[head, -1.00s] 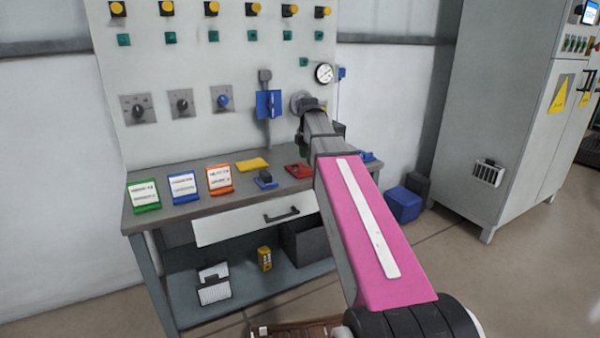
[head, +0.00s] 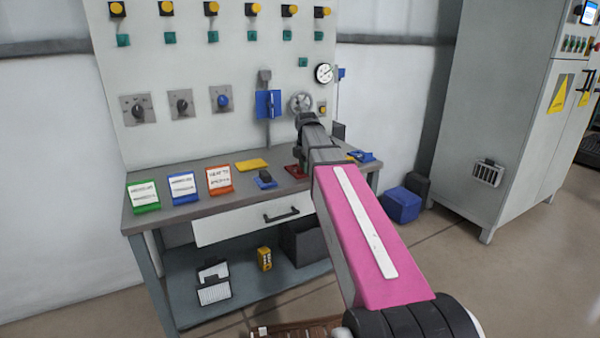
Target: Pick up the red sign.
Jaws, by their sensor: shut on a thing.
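The red sign (head: 291,172) is a small, low red piece on the right part of the grey workbench top (head: 200,212). My gripper (head: 301,166) points down over it and is shut on it. My fingers and wrist cover much of the sign, so its face cannot be read. It looks to be at or just above the bench top; I cannot tell whether it touches.
Standing signs with green (head: 144,196), blue (head: 183,188) and orange (head: 220,181) frames line the bench's left. A yellow piece (head: 252,165) and a blue piece with a black top (head: 265,180) lie nearby. The panel's handwheel (head: 301,102) is close behind my wrist.

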